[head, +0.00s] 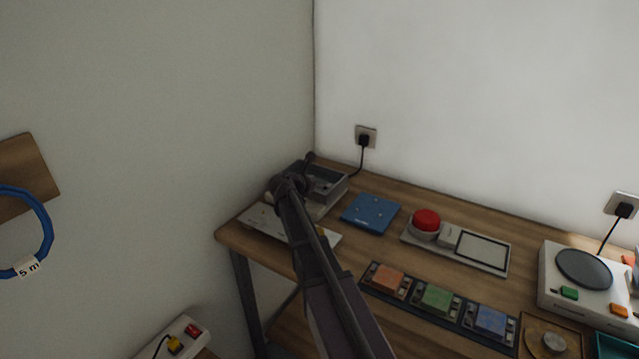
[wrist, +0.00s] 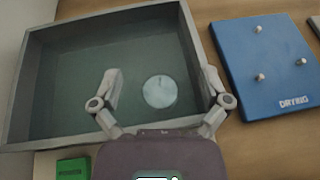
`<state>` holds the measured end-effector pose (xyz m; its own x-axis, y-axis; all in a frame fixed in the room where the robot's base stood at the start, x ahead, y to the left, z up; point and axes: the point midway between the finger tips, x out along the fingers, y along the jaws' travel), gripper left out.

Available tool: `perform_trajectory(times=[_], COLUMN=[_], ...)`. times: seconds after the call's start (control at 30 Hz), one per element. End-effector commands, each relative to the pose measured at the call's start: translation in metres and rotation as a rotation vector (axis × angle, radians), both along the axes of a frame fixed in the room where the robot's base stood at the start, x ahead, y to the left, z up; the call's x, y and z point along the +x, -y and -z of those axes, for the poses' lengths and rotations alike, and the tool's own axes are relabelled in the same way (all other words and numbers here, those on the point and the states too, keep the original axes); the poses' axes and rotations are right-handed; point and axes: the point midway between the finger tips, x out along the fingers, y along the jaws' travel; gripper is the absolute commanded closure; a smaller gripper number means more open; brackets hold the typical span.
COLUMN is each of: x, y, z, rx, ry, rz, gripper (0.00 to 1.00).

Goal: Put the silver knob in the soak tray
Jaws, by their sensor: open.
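The soak tray appears as a grey-walled box with a dark greenish inside in the wrist view (wrist: 100,18), and at the desk's back left corner in the head view (head: 334,186), partly hidden by my arm. A round, pale silver disc, seemingly the silver knob (wrist: 160,91), lies inside the tray, right of its middle. My gripper (wrist: 162,75) is open above the tray, its fingers on either side of the disc with gaps to both. The head view does not show the tray's inside clearly.
A blue drying board (wrist: 268,65) with metal pegs lies right of the tray. A green button (wrist: 73,168) is at its near left. Further right are a red button (head: 426,220), coloured blocks (head: 437,298), a white device (head: 560,290) and another round silvery piece (head: 553,343).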

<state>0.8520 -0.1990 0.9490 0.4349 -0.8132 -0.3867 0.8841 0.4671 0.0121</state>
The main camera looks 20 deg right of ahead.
Motion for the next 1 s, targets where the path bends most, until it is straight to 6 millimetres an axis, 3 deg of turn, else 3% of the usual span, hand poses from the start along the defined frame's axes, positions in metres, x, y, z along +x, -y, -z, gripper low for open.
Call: perform_trajectory(times=[0.47,1.0], x=[0.0,-0.041], y=[0.0,-0.075], z=[-0.017,-0.051], rx=[0.0,0.0], ry=[0.0,0.0], rz=[0.0,-0.002], gripper=[0.04,0.04])
